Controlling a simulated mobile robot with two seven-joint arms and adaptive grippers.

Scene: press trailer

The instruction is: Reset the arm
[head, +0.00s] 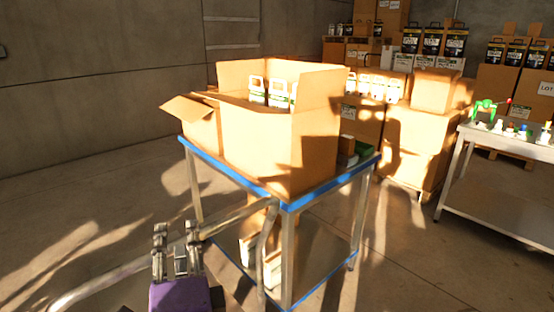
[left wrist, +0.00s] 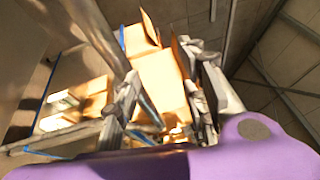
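My left gripper (head: 175,232), with a purple body, is low in the head view, left of the cart. Its two fingers point up and stand apart with nothing seen between them. In the left wrist view the fingers (left wrist: 165,75) are also spread, with cardboard in the background beyond them. My right gripper is in neither view.
A blue-edged metal cart (head: 284,205) carries an open cardboard box (head: 265,150) with white packs inside. Its curved handle (head: 235,214) shows close to my left gripper. A metal table (head: 490,205) with small items stands right. Stacked cartons (head: 415,145) are behind. Floor at left is clear.

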